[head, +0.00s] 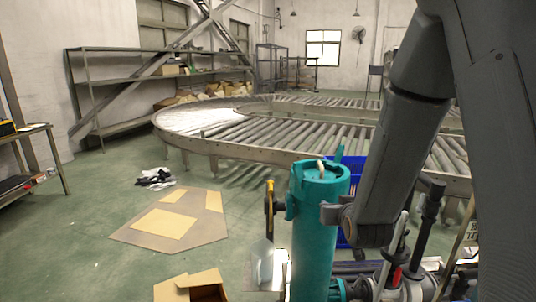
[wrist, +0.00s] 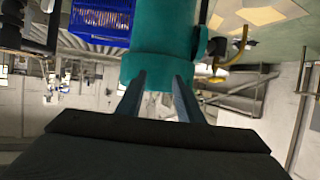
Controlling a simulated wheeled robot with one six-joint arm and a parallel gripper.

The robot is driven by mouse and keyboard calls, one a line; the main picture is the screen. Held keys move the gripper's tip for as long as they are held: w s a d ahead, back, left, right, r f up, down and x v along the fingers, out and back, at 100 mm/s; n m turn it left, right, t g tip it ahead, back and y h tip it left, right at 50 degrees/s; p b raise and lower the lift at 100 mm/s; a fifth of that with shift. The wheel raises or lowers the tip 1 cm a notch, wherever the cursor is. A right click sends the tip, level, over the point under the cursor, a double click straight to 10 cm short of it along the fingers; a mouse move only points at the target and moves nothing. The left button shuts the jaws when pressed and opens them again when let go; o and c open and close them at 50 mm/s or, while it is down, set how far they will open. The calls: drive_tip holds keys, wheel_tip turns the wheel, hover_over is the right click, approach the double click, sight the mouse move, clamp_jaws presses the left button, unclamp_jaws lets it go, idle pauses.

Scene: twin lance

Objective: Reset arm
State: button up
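My gripper (head: 331,213) is at the lower end of my grey arm in the head view, right beside a teal upright cylinder (head: 316,235). The teal cylinder (wrist: 160,40) fills the space beyond the fingertips and is wider than the gap. I cannot tell whether the fingertips touch it.
A blue crate (head: 350,175) stands behind the cylinder, partly hidden. A curved roller conveyor (head: 290,142) crosses the middle. Flat cardboard (head: 172,218) and an open box (head: 190,286) lie on the green floor. Pipes and valves (head: 410,275) crowd the lower right. Floor at left is mostly free.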

drive_tip(key=s+f+g, duration=0.2)
drive_tip(key=s+g, duration=0.4)
drive_tip(key=s, duration=0.8)
drive_tip(key=s+f+g, duration=0.1)
drive_tip(key=s+g, duration=0.6)
drive_tip(key=s, duration=0.7)
drive_tip(key=shift+s+f, duration=0.3)
drive_tip(key=shift+f, duration=0.1)
drive_tip(key=shift+a, duration=0.1)
drive_tip(key=shift+c, duration=0.4)
